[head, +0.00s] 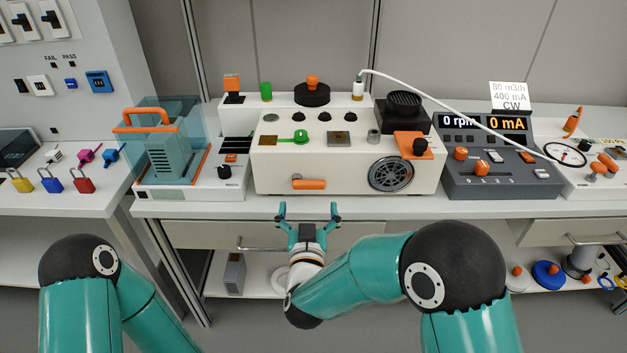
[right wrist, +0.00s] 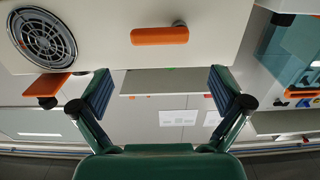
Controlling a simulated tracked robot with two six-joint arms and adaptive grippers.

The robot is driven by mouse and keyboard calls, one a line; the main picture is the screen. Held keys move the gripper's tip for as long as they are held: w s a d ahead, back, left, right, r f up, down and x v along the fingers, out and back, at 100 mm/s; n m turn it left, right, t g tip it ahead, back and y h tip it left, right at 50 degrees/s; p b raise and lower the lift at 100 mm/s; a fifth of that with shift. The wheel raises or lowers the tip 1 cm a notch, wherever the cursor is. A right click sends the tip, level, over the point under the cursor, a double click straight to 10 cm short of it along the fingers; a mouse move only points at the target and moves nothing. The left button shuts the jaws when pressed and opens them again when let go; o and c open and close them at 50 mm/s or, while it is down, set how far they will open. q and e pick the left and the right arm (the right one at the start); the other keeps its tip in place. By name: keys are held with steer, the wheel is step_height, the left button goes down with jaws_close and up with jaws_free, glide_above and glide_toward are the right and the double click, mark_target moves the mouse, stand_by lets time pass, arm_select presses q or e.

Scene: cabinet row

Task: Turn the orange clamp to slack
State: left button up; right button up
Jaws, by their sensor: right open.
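The orange clamp, a short bar (head: 309,184), lies level on the front of the cream box (head: 270,160), low and left of the round fan grille. A small grey stub shows at its left end. It also shows in the right wrist view (right wrist: 160,35), where the scene is upside down. My right gripper (head: 308,211) is open and empty below and in front of the clamp, apart from it, with its fingers spread to either side. It also shows in the right wrist view (right wrist: 160,92). My left gripper is out of view; only its arm shows.
The fan grille (head: 391,174) and an orange plate with a black knob (head: 411,143) are right of the clamp. A clear-covered unit (head: 172,150) stands left, a grey meter console (head: 480,165) right. The bench edge (head: 260,208) runs below the box.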

mark_target(309, 184)
steer(key=w, duration=0.9)
steer(key=shift+p, duration=0.35)
steer(key=shift+c, duration=0.3)
